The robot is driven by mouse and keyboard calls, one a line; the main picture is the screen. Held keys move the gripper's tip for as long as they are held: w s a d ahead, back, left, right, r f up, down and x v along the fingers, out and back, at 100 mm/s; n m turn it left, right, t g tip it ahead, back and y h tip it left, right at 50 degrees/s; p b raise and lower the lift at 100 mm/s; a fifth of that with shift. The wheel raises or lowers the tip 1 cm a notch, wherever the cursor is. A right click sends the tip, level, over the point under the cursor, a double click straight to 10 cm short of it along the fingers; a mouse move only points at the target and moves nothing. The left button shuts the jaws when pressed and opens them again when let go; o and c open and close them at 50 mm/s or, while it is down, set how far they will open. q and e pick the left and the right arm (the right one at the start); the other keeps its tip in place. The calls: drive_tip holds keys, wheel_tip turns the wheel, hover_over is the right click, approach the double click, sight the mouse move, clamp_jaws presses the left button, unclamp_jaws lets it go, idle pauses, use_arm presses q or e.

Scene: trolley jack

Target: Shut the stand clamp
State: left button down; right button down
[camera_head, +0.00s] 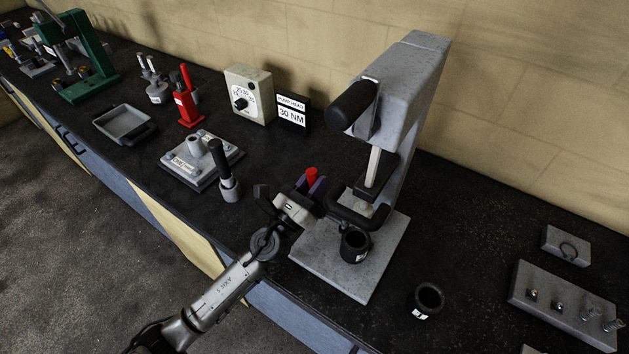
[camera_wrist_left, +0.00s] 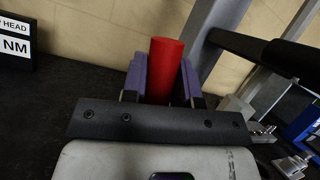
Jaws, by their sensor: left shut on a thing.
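A tall grey stand (camera_head: 410,75) with a flat base plate (camera_head: 340,272) stands on the bench in the head view. It has a black cylindrical grip (camera_head: 352,104) near the top and a black looped bar (camera_head: 350,216) lower down. My left gripper (camera_head: 313,184), with purple finger pads, is at the stand's left side, above the base plate. It is shut on a red cylindrical handle (camera_head: 311,174). In the left wrist view the red handle (camera_wrist_left: 165,68) stands upright between the pads. Where the handle joins the stand is hidden by the gripper. My right gripper is not in view.
A black cup (camera_head: 355,246) is on the stand's base, and another black ring (camera_head: 428,298) lies to its right. A black-handled tool (camera_head: 226,170) and a grey plate fixture (camera_head: 200,160) are to the left. A grey block with pins (camera_head: 560,303) is at far right.

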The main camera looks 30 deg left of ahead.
use_arm(q)
drive_tip(key=c, duration=0.9)
unclamp_jaws()
drive_tip(key=b+v, duration=0.5)
drive_tip(key=v, duration=0.8)
drive_tip(key=shift+s+a+f, duration=0.1)
drive_tip(key=shift+s+f, duration=0.15)
drive_tip(key=shift+s, duration=0.05)
